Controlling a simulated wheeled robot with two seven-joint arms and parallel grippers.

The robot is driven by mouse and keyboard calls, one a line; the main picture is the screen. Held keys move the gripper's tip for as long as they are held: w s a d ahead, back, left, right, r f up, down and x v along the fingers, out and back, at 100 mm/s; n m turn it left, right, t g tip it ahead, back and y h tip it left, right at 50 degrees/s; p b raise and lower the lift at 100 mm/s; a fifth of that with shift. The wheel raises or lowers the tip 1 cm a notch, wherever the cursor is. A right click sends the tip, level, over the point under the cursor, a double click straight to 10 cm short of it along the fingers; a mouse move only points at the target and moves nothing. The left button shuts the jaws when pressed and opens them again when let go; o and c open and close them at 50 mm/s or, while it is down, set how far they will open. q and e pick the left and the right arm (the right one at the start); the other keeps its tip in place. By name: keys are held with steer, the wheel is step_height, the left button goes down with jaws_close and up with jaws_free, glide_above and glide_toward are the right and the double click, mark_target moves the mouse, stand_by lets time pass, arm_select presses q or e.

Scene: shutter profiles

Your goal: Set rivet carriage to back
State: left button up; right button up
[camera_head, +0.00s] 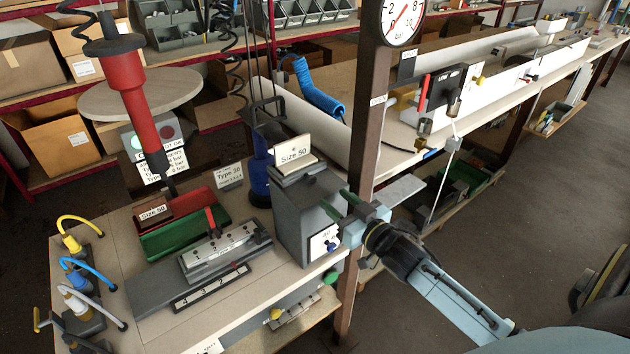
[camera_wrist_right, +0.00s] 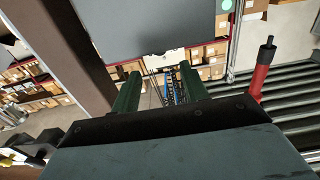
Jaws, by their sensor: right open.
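I cannot tell for sure which part is the rivet carriage. A grey block with a numbered strip (camera_head: 225,248) and an upright red lever (camera_head: 211,220) sits on the workbench. Right of it stands a grey box-shaped machine (camera_head: 301,225) with a "Size 50" sign (camera_head: 295,151) on top and a white label with a dark knob on its front. My right gripper (camera_head: 336,204) is beside the upper right of this machine, its green fingers apart. In the right wrist view the fingers (camera_wrist_right: 158,76) are spread with nothing between them, and a large grey surface is ahead. My left gripper is not in view.
A red tray (camera_head: 190,208) and a green tray (camera_head: 165,241) lie behind the numbered block. A red and black tool (camera_head: 126,85) hangs above them. A brown post (camera_head: 366,120) with a gauge stands close behind my right gripper. Coloured hoses (camera_head: 82,270) are at the bench's left.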

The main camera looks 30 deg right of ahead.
mark_target(313, 181)
steer(key=w, duration=0.9)
steer(key=shift+a, duration=0.35)
jaws_close()
